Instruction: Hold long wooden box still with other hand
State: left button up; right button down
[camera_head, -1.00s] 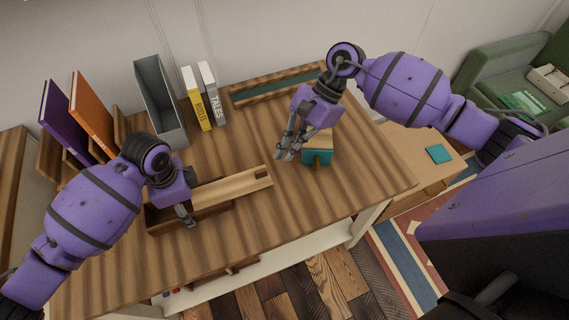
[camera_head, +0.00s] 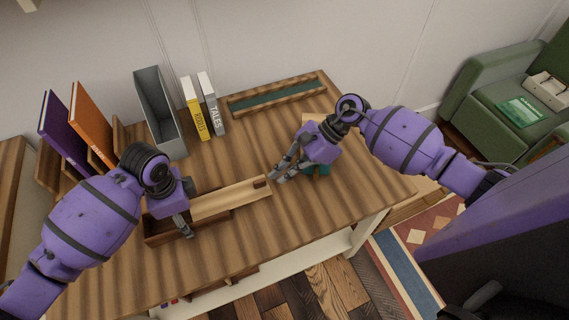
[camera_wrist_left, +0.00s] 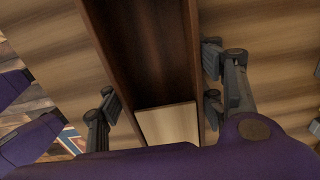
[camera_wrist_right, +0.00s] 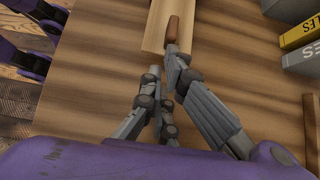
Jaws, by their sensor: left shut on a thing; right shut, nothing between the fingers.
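The long wooden box (camera_head: 158,232) is dark brown and lies near the table's front edge. A pale wooden lid (camera_head: 225,203) sticks out of it to the right, with a small brown piece (camera_head: 261,183) at its far end. My left gripper (camera_head: 186,229) is shut on the box; in the left wrist view its fingers (camera_wrist_left: 160,105) are on both sides of the box walls (camera_wrist_left: 102,35). My right gripper (camera_head: 277,176) is shut and empty beside the lid's end. In the right wrist view its fingertips (camera_wrist_right: 162,66) are close to the brown piece (camera_wrist_right: 173,28); whether they touch is unclear.
A teal block (camera_head: 320,170) is partly hidden behind my right gripper. Behind stand a grey bin (camera_head: 163,115), yellow and grey books (camera_head: 197,112), and a shallow green-lined tray (camera_head: 277,95). Orange and purple binders (camera_head: 88,120) stand at left. The table's right front is clear.

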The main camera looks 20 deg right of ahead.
aim_at(231, 199)
jog(key=shift+a+f, duration=0.15)
jog(key=a, duration=1.2)
jog(key=shift+a, duration=0.1)
pick_arm(q)
jog(key=shift+d, duration=0.1)
pick_arm(e)
jog(key=shift+a, duration=0.3)
jog(key=v, duration=1)
jog(key=shift+d, duration=0.15)
pick_arm(q)
jog(key=o, duration=1.6)
